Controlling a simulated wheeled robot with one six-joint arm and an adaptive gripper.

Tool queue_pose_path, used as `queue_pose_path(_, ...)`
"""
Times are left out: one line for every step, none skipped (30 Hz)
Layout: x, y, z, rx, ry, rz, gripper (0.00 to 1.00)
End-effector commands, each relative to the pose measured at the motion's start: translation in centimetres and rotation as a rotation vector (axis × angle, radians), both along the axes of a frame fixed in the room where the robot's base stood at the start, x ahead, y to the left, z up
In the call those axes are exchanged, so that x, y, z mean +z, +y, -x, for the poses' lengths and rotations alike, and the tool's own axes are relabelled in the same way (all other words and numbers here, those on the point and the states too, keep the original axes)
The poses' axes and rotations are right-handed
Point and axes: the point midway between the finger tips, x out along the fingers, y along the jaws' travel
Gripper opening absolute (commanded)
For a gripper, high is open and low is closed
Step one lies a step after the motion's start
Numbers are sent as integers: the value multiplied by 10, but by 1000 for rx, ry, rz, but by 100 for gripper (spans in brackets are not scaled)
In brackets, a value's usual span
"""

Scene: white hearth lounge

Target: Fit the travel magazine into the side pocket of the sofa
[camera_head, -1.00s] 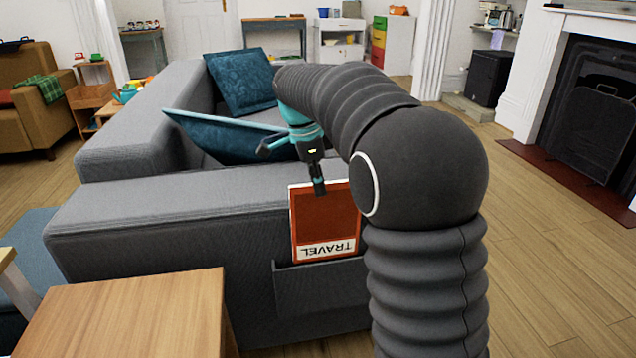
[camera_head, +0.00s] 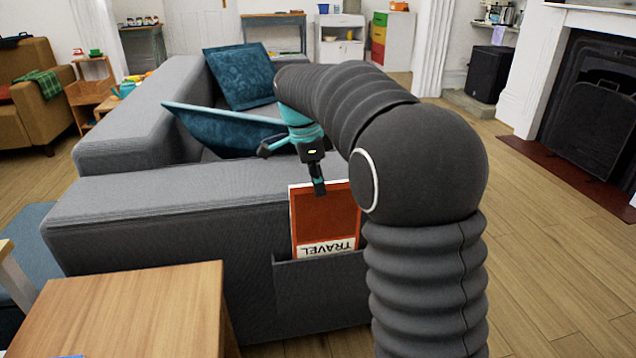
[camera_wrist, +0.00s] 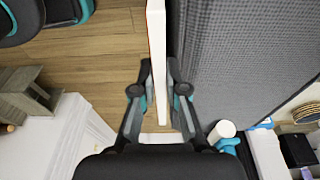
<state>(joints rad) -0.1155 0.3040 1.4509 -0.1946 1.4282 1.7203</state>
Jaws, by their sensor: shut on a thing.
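The travel magazine (camera_head: 325,218) is red with a white border and a TRAVEL label that reads upside down. It stands upright against the end of the grey sofa (camera_head: 150,215), its lower edge behind the front of the side pocket (camera_head: 322,290). My gripper (camera_head: 319,188) is shut on its upper edge. In the wrist view the magazine (camera_wrist: 157,60) shows edge-on between the two fingers (camera_wrist: 160,95), beside the sofa fabric (camera_wrist: 250,70). How deep its lower edge sits inside the pocket is hidden.
A wooden table (camera_head: 130,310) stands at the front left, close to the sofa's end. Blue cushions (camera_head: 225,130) lie on the sofa. Open wooden floor (camera_head: 545,230) spreads to the right, towards the fireplace (camera_head: 595,110).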

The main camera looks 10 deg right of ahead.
Motion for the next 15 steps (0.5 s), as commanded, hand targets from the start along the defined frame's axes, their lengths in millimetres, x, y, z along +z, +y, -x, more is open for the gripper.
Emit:
queue_pose_path(-1, 0, 0, 0, -1, 0, 0)
queue_pose_path(-2, 0, 0, 0, 0, 0, 0)
queue_pose_path(-3, 0, 0, 0, -1, 0, 0)
queue_pose_path(-4, 0, 0, 0, 0, 0, 0)
queue_pose_path(-4, 0, 0, 0, 0, 0, 0)
queue_pose_path(-5, 0, 0, 0, 0, 0, 0)
queue_pose_path(-6, 0, 0, 0, -1, 0, 0)
queue_pose_path(-6, 0, 0, 0, 0, 0, 0)
queue_pose_path(-7, 0, 0, 0, 0, 0, 0)
queue_pose_path(-8, 0, 0, 0, 0, 0, 0)
queue_pose_path(-9, 0, 0, 0, -1, 0, 0)
queue_pose_path(-9, 0, 0, 0, -1, 0, 0)
queue_pose_path(-10, 0, 0, 0, -1, 0, 0)
queue_pose_path(-11, 0, 0, 0, -1, 0, 0)
queue_pose_path(-12, 0, 0, 0, -1, 0, 0)
